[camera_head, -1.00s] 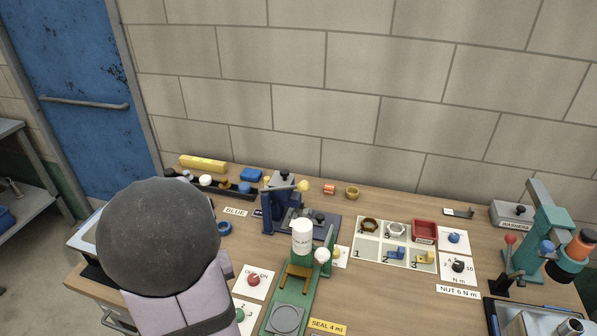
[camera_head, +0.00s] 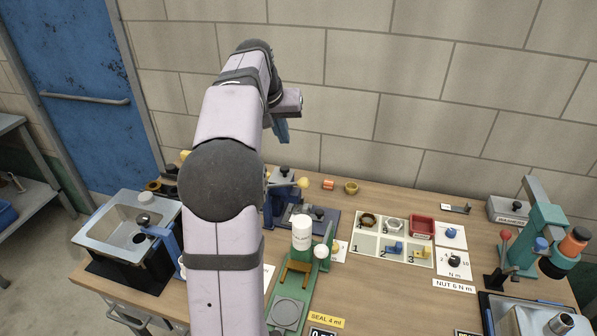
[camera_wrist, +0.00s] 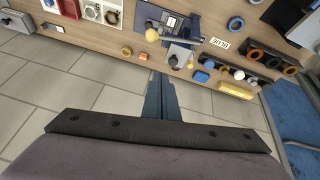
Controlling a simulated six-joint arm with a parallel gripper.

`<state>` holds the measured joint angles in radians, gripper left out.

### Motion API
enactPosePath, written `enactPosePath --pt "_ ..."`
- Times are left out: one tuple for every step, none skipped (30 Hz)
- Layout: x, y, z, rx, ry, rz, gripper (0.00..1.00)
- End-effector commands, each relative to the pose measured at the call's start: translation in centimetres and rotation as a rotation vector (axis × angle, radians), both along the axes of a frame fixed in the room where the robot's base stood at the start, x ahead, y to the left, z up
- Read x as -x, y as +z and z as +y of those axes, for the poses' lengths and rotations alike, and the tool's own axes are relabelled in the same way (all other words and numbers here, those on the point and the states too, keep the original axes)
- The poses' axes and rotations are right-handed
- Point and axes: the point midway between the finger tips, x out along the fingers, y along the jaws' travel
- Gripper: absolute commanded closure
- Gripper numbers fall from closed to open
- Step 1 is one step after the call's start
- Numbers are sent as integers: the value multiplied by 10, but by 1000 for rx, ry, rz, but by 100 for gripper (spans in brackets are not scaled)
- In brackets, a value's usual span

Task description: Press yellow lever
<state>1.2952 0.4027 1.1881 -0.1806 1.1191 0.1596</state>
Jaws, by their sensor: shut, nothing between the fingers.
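The lever with a yellow ball knob (camera_head: 303,183) sticks out to the right from the dark blue press (camera_head: 284,208) near the back of the bench. Part of the press is hidden behind my arm in the head view. In the wrist view the yellow knob (camera_wrist: 152,35) and the press (camera_wrist: 178,27) are beyond my fingertips. My gripper (camera_head: 282,133) is raised above the back of the bench, over the press and apart from the lever. Its blue fingers (camera_wrist: 160,76) are closed together with nothing between them.
A green stand with a white bottle (camera_head: 302,232) is in front of the press. A parts board (camera_head: 366,252) lies to the right, and a teal press (camera_head: 545,225) stands far right. A sink (camera_head: 128,228) is at left. The wall (camera_head: 420,100) is close behind.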

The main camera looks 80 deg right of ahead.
Motion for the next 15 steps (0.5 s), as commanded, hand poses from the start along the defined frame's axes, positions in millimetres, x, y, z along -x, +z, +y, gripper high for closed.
enactPosePath --pt "3 9 1 -1 -24 2 100" --pt "6 8 5 -16 -41 6 100" --pt "9 4 11 -38 -60 11 100" --pt "10 3 14 -53 -73 13 100" --pt "12 2 17 -63 -84 12 100" --pt "13 1 20 -75 -98 11 100" --pt "13 0 21 -81 -107 10 100" --pt "13 0 22 -83 -115 8 100" --pt "13 0 22 -83 -121 5 100" --pt "13 0 22 -82 -123 4 100" --pt "13 0 22 -82 -125 3 100" --pt "13 0 22 -82 -126 2 100" --pt "13 0 22 -82 -126 2 100" --pt "13 0 22 -81 -126 2 100" --pt "13 0 22 -81 -126 2 100"
